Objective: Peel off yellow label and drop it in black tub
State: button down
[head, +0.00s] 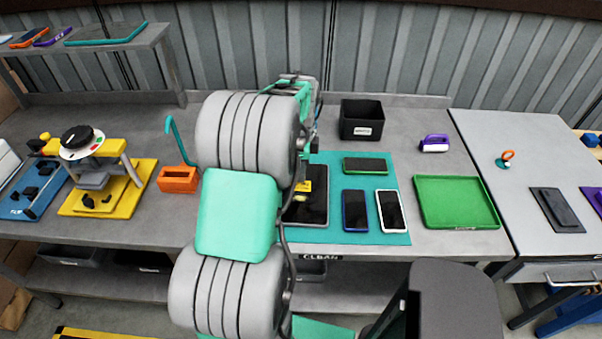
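A yellow label (305,186) shows at the upper part of a dark tablet (316,212), which lies on the left side of the teal mat (378,237). A second, paler yellow patch shows just below the label. My arm hides the left part of the tablet. The black tub (361,131) with a small white tag stands behind the mat, and its opening faces up. My gripper (300,177) seems to hang just above the label, mostly hidden behind my arm. Its fingers are too small and covered to tell whether they are open or touch the label.
A green phone (366,165), a blue-edged phone (354,211) and a white phone (392,211) lie on the mat. A green tray (456,203) and a purple-handled tool (434,143) are to the right. An orange holder (178,179) and yellow fixture (108,200) stand left.

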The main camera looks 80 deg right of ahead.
jog(key=shift+r+p, duration=0.75)
jog(key=shift+r, duration=0.65)
